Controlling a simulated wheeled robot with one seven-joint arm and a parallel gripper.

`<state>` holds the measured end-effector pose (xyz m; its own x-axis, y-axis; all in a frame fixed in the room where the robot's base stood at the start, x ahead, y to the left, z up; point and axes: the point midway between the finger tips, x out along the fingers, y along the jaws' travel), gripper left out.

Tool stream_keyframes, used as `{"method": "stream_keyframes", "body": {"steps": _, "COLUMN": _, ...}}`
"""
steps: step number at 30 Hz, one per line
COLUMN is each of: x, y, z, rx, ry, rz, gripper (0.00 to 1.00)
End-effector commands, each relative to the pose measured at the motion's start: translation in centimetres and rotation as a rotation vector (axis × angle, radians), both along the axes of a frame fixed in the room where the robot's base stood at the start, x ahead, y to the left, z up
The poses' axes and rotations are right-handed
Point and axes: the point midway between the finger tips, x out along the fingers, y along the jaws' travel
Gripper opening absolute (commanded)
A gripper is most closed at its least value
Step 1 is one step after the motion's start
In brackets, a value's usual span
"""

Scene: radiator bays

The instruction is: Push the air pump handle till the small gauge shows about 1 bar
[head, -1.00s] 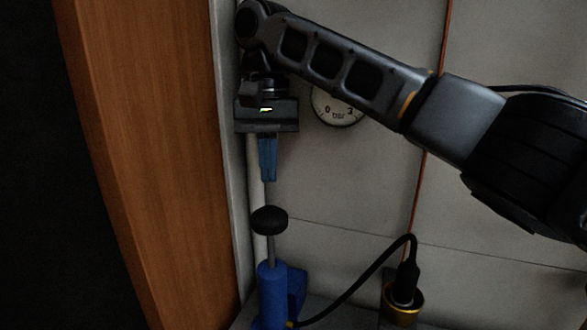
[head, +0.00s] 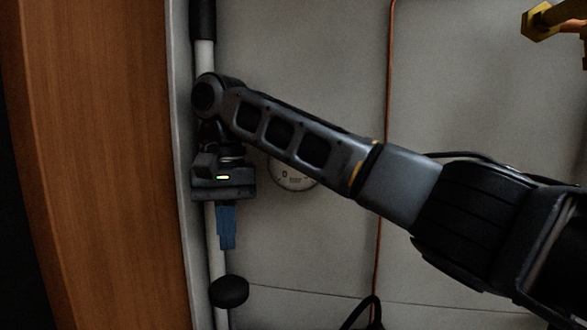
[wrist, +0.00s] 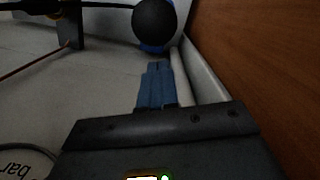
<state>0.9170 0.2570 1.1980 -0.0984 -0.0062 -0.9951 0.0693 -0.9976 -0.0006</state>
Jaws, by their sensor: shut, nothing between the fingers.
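The pump handle's round black knob (head: 229,291) is near the bottom of the head view, on a thin rod. My gripper (head: 227,246) points down just above it, with blue fingers shut and empty and a small gap to the knob. In the wrist view the fingertips (wrist: 158,68) lie below the black knob (wrist: 155,24), with a little of the blue pump body (wrist: 152,48) behind it. The white round gauge (head: 293,178) is partly hidden behind my arm; its needle cannot be read. Its edge with "bar" shows in the wrist view (wrist: 14,165).
A wooden panel (head: 95,160) stands close on the left. A pale vertical pipe (head: 205,60) runs behind my gripper. A thin copper pipe (head: 390,80) runs down the grey wall, and a yellow fitting (head: 543,22) is at top right. A black hose (head: 362,312) shows at the bottom.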

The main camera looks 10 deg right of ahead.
Motion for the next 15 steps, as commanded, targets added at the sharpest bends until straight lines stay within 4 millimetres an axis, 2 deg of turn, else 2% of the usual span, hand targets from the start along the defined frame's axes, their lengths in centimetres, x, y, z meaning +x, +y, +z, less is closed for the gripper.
{"method": "stream_keyframes", "body": {"steps": 9, "x": -2.1, "y": -0.2, "z": 4.1, "rx": 0.001, "ry": -0.005, "rz": 0.002, "gripper": 0.0}}
{"method": "stream_keyframes", "body": {"steps": 15, "x": -3.1, "y": -0.2, "z": 4.5, "rx": -0.001, "ry": 0.0, "rz": 0.001, "gripper": 0.0}}
